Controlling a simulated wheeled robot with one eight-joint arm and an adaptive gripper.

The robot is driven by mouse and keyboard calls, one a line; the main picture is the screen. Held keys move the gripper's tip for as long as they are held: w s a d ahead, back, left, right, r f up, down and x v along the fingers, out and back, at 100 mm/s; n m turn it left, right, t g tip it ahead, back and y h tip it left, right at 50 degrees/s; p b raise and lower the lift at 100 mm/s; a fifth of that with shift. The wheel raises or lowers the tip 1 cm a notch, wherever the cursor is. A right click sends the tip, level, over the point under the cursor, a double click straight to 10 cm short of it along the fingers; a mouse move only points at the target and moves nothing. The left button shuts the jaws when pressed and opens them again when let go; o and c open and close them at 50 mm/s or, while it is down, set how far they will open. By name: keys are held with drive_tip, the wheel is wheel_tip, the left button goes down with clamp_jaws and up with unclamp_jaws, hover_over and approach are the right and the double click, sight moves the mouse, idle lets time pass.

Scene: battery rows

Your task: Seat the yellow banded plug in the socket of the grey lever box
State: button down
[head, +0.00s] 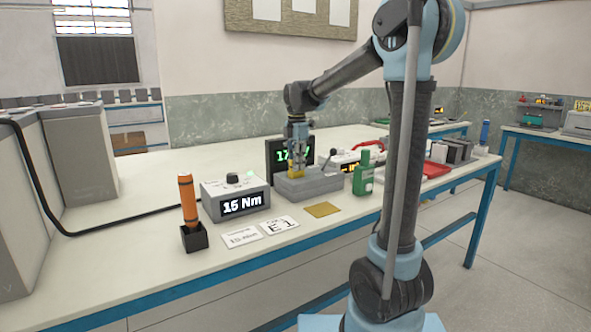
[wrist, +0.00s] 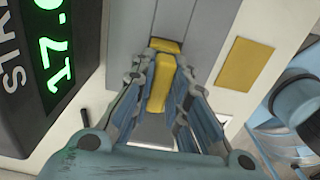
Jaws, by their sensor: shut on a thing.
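My gripper (head: 297,143) is shut on the yellow plug (head: 298,162). It holds the plug above or at the top of the grey lever box (head: 316,187). In the wrist view the plug (wrist: 159,85) sits between the two fingers of my gripper (wrist: 161,72), with a wider yellow part at its far end. The grey box (wrist: 198,35) lies beyond it. The lever (head: 324,162) stands at the right of the box. The socket is hidden, and I cannot tell whether the plug is in it. The plug's band is too small to make out.
A dark display (head: 275,152) stands close behind the box, and beside the fingers in the wrist view (wrist: 50,65). A green bottle (head: 363,175) stands close right. A "15 Nm" meter (head: 236,190) stands left. A flat yellow plate (head: 322,210) lies in front.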

drive_tip(key=shift+s+f, duration=0.1)
drive_tip(key=shift+f, duration=0.75)
drive_tip(key=c, duration=1.6)
unclamp_jaws()
drive_tip(key=shift+f, duration=0.1)
drive_tip(key=shift+o, duration=0.2)
wheel_tip(320, 180, up, 12)
drive_tip(key=shift+r, duration=0.1)
drive_tip(key=shift+s+d, duration=0.1)
